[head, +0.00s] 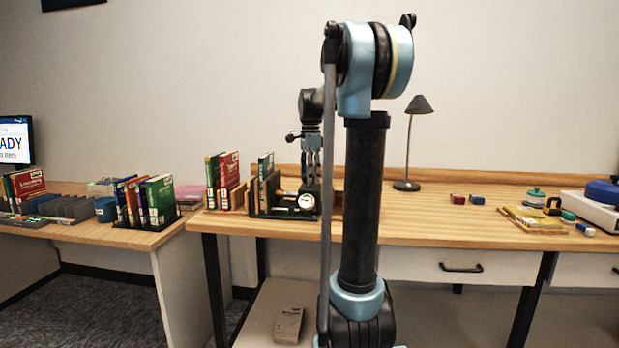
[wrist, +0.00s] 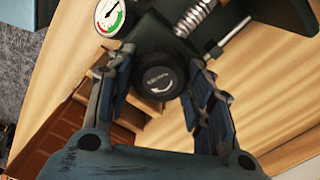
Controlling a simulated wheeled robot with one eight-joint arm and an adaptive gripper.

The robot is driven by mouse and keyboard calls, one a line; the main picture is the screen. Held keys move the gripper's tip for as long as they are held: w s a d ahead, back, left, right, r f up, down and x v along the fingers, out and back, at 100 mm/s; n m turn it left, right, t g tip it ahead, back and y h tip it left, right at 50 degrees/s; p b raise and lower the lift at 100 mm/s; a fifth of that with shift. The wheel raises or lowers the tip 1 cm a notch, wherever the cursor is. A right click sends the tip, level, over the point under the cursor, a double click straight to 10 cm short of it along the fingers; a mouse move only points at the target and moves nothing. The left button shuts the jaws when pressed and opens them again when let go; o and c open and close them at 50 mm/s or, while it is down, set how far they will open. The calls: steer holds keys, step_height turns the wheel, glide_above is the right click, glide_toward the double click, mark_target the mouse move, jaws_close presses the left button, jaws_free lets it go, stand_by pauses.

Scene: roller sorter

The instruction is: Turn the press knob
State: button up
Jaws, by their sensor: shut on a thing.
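The press knob (wrist: 157,76) is a round black knob with a pale mark on its face, in the middle of the wrist view. It sits on the dark press (wrist: 150,35), which has a coiled spring and a metal rod. A round dial gauge (wrist: 110,16) with green and red zones is beside it; the gauge also shows in the head view (head: 306,201). My gripper (wrist: 160,62) has a blue-padded finger on each side of the knob and is shut on it. In the head view my gripper (head: 311,184) points down over the press, and the knob is hard to make out.
Books (head: 222,180) stand in a rack left of the press on the wooden desk (head: 450,220). A lamp (head: 408,150) stands at the back. Small blocks (head: 457,199), a pot (head: 535,197) and a blue-topped device (head: 600,192) are to the right. More books (head: 160,199) stand on the left desk.

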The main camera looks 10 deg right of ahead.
steer(key=shift+w+a, duration=0.1)
steer(key=o, duration=1)
steer(key=shift+r, duration=0.1)
step_height(320, 180, up, 12)
steer(key=shift+f, duration=0.15)
